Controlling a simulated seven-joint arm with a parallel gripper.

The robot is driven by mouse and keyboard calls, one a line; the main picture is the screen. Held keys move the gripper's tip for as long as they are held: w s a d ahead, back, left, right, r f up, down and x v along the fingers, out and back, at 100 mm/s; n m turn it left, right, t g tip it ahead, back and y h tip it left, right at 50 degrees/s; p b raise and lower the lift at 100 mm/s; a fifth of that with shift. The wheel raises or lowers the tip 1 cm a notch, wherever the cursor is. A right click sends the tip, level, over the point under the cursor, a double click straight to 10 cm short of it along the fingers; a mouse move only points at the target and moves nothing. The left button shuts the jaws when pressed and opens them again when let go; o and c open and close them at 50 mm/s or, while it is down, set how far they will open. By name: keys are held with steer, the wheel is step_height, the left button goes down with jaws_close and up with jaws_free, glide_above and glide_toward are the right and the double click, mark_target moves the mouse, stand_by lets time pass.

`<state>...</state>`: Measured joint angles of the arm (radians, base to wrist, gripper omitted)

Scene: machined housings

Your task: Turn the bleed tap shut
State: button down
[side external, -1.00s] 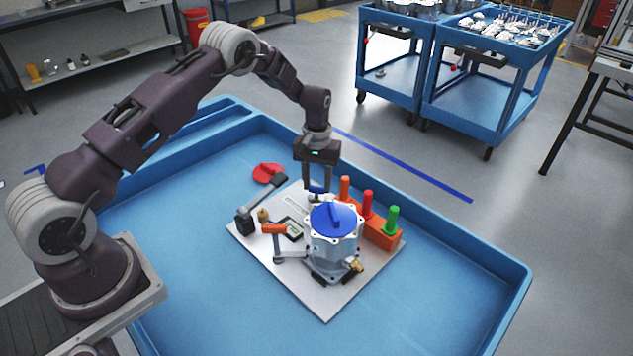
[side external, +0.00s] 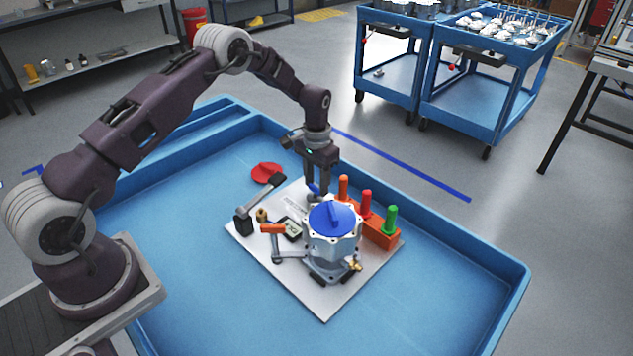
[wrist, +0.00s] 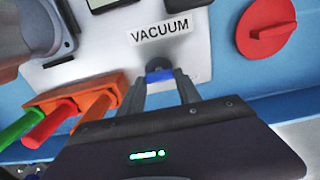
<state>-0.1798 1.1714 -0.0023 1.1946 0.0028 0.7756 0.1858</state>
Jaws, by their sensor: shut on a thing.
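My gripper (side external: 317,191) points down behind the blue-lidded housing (side external: 333,247), with its fingers close together. In the wrist view, my gripper (wrist: 160,79) is shut on a small blue handle (wrist: 158,75), which I take to be the bleed tap. The handle sits beside a white label reading VACUUM (wrist: 161,29). Only part of the blue handle shows between the fingers; its base is largely hidden. In the side view, a bit of the blue handle (side external: 314,188) shows at the fingertips.
An orange rack (side external: 381,235) with orange, red and green handled tools stands close to the right of my gripper. A red knobbed disc (side external: 267,172) lies left on the blue tray (side external: 430,300). A toggle clamp (side external: 273,230) and small gauge are on the white plate (side external: 325,305).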

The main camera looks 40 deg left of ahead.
stand_by(0.4)
steer(key=c, duration=0.8)
jaws_free()
steer(key=shift+c, duration=0.2)
steer(key=shift+r, duration=0.1)
